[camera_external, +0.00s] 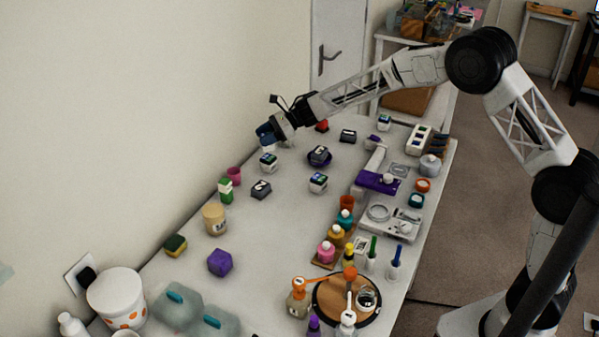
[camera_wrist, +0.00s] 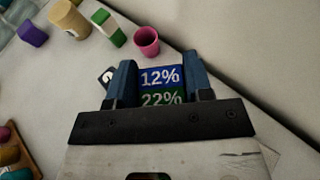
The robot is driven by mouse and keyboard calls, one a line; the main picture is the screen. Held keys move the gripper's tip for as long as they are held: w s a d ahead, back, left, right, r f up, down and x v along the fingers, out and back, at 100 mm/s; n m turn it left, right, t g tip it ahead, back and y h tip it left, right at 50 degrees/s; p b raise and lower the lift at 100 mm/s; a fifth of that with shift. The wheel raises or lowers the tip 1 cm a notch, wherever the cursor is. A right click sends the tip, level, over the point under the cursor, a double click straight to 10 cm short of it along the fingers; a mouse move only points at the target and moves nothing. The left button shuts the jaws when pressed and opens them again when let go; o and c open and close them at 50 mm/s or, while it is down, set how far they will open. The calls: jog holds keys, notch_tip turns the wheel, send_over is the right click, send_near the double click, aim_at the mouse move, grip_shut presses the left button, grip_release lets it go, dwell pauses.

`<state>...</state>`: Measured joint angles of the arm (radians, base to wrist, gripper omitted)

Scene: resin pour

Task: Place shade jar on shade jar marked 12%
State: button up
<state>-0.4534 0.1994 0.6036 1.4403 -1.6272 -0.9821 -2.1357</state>
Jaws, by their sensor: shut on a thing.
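My gripper (camera_external: 266,134) is raised near the wall side of the table and tilted. In the wrist view my gripper (camera_wrist: 159,80) has its blue fingers shut on a shade jar. Between the fingers show a blue label reading 12% (camera_wrist: 160,77) and a green label reading 22% (camera_wrist: 161,98); I cannot tell whether both belong to one jar. Two more shade jars with blue and green on top stand on the table, one below my gripper (camera_external: 268,163) and one to the right (camera_external: 318,183). Their numbers are too small to read.
A dark block (camera_external: 261,189), a purple-based dark piece (camera_external: 319,156) and a pink cup (camera_external: 234,175) stand nearby. A green and white block (camera_external: 225,190) is beside the cup. Bottles and a purple device (camera_external: 378,182) crowd the right side. Bare table lies between.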

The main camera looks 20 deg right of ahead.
aim_at(261, 147)
jog(key=shift+f, duration=1.75)
jog(key=shift+f, duration=0.15)
jog(key=o, duration=1)
jog(key=shift+c, duration=0.2)
jog(key=shift+r, duration=0.2)
jog(key=v, duration=1.2)
jog(key=shift+r, duration=0.1)
